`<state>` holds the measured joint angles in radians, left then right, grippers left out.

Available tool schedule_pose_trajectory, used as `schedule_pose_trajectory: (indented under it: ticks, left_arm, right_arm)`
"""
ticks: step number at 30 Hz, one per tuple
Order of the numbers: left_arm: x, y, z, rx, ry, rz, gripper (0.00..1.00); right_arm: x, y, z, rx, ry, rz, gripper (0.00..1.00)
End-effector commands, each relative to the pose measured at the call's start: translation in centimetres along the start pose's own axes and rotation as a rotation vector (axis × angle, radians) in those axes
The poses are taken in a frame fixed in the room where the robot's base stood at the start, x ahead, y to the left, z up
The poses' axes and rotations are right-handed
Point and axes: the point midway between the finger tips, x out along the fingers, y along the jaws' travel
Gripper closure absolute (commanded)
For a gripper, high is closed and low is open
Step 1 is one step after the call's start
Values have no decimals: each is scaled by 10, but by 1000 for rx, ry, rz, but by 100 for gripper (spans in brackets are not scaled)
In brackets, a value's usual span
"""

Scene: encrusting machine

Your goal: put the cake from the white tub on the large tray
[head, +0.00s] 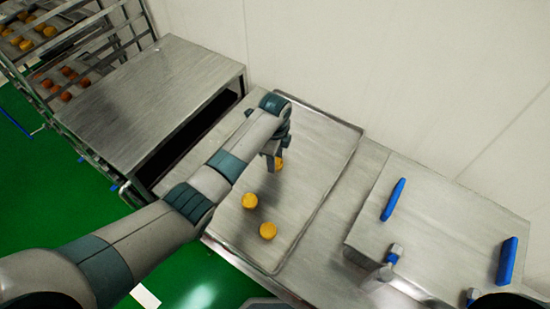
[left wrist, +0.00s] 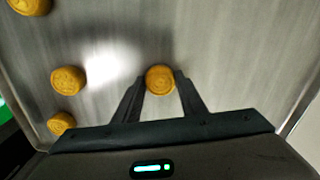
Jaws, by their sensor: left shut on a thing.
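The large tray (head: 318,150) is a flat metal tray on the steel table. My left gripper (head: 272,158) is low over the tray, and its fingers are shut on a round yellow-orange cake (head: 279,163). In the left wrist view this cake (left wrist: 160,79) sits between the two dark fingertips. The gap between cake and tray surface is hard to judge. Two more cakes, one (head: 249,200) and another (head: 268,231), lie on the tray nearer me. The left wrist view shows three other cakes at its left side. The white tub is not visible in either view. My right gripper is not in view.
A steel box (head: 430,225) with blue handles (head: 393,199) stands right of the tray. An empty steel table (head: 150,100) is at the left, with a rack (head: 60,55) holding trays of cakes behind it. A pale wall runs behind. The tray's right part is bare.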

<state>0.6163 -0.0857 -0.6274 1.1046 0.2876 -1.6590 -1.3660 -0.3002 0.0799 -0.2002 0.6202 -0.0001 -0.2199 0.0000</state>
Motion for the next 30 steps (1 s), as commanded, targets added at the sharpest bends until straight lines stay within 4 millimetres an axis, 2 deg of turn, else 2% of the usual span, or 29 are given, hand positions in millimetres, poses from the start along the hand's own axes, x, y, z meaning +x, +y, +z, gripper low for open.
schedule_pose_trajectory:
  ticks: [1, 3, 17, 23, 30]
  left_arm:
    - [1, 0, 0, 0, 0, 0, 60]
    - [1, 0, 0, 0, 0, 0, 44]
    - [-4, 0, 0, 0, 0, -1, 44]
    - [-21, -1, 0, 1, 1, -3, 44]
    - [-61, -2, 0, 1, 0, -5, 44]
  right_arm:
    - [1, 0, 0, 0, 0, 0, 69]
    - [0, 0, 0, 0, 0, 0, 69]
    - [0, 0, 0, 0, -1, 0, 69]
    - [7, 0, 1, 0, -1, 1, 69]
    - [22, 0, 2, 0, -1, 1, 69]
